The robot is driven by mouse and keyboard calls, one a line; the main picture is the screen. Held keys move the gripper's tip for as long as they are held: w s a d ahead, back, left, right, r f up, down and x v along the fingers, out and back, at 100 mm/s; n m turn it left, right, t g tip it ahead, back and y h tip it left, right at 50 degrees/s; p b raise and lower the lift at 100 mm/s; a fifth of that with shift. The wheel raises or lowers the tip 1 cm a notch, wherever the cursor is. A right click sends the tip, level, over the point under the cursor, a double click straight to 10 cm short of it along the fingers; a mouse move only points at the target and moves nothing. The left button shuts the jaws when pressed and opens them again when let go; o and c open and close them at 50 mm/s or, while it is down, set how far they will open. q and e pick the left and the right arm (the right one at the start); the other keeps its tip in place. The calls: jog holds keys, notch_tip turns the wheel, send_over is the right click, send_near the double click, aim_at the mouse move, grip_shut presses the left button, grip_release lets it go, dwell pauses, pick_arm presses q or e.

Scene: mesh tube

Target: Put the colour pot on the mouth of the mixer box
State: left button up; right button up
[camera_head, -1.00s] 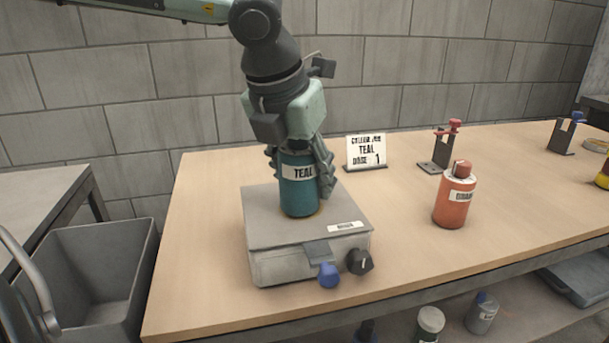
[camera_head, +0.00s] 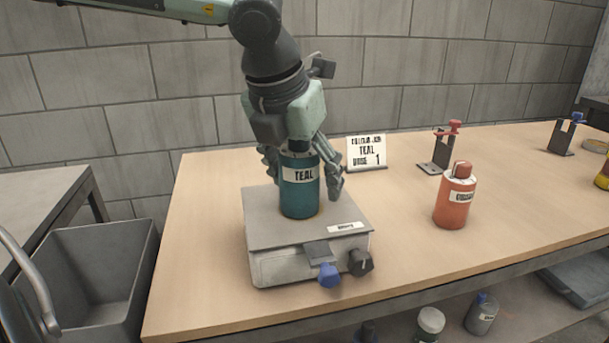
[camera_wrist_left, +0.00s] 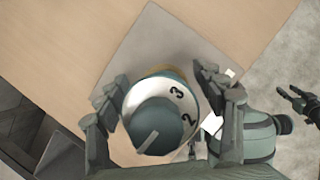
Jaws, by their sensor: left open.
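The teal colour pot (camera_head: 300,200), labelled TEAL, stands upright on top of the grey mixer box (camera_head: 262,235). The pot covers the mouth, with a thin yellowish rim showing at its base. In the left wrist view the pot's numbered dial top (camera_wrist_left: 158,128) lies between the fingers. My left gripper (camera_head: 303,176) is open, with its fingers on both sides of the pot's upper part and apart from it. What seems to be my right gripper (camera_wrist_left: 297,103) shows small at the right of the left wrist view; its jaws are too small to judge.
A sign (camera_head: 366,152) reading TEAL and 1 stands behind the box. An orange pot (camera_head: 455,198) and a stand with a red clamp (camera_head: 440,150) are to the right. A blue knob (camera_head: 328,275) and a black knob (camera_head: 360,263) stick out in front. A grey bin (camera_head: 95,270) is at left.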

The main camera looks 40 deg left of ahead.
pick_arm(q)
jog(key=v, duration=1.2)
